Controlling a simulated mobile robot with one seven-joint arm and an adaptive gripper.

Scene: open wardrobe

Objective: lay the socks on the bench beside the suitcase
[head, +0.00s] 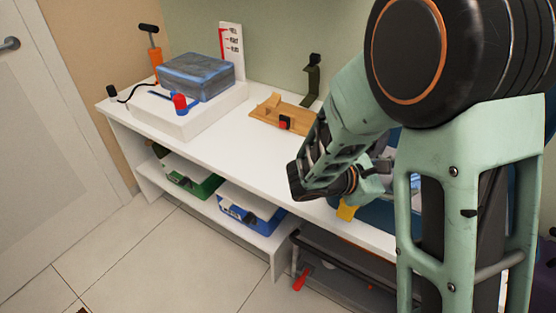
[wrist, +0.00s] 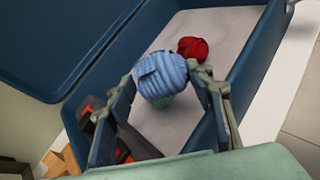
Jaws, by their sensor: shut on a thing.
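In the wrist view, my gripper (wrist: 163,78) is shut on a rolled light-blue bundle of socks (wrist: 160,70), one finger on each side. The bundle is over the open blue suitcase (wrist: 215,128), whose lining is pale. A dark red rolled bundle (wrist: 193,47) lies in the suitcase beyond it. A small greenish patch shows just below the blue socks; I cannot tell what it is. The white bench (head: 225,145) runs left from the suitcase.
On the bench stand a wooden board (head: 275,112), a black stand (head: 312,82) and a white plinth (head: 190,122) with a blue-grey box (head: 197,77). Bare bench top lies between plinth and suitcase. Green (head: 190,181) and blue (head: 248,207) boxes sit on the lower shelf.

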